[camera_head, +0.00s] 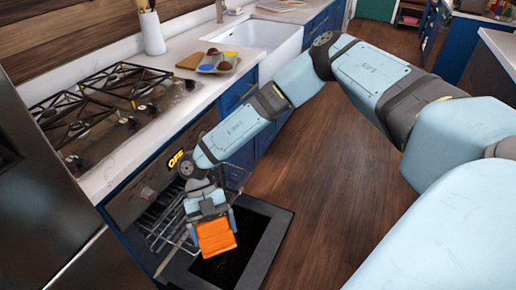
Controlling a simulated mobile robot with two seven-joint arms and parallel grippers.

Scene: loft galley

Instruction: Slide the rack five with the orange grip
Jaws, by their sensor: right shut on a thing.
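The wire oven rack (168,222) shows at the oven opening, partly sticking out over the lowered oven door (268,246). Its wires also show behind my wrist. The orange grip (216,238) is at the front, at the end of my right gripper (211,218). My right gripper points down and is shut on the orange grip. My gripper and wrist hide the middle of the rack. I cannot tell how deep the rack sits inside the oven. My left gripper is not in view.
The oven front has a lit orange display (176,158) and knobs. A gas hob (100,108) is above it. A steel fridge (45,190) stands close on the left. A tray of colored items (216,62) is on the counter. The wooden floor (320,210) to the right is clear.

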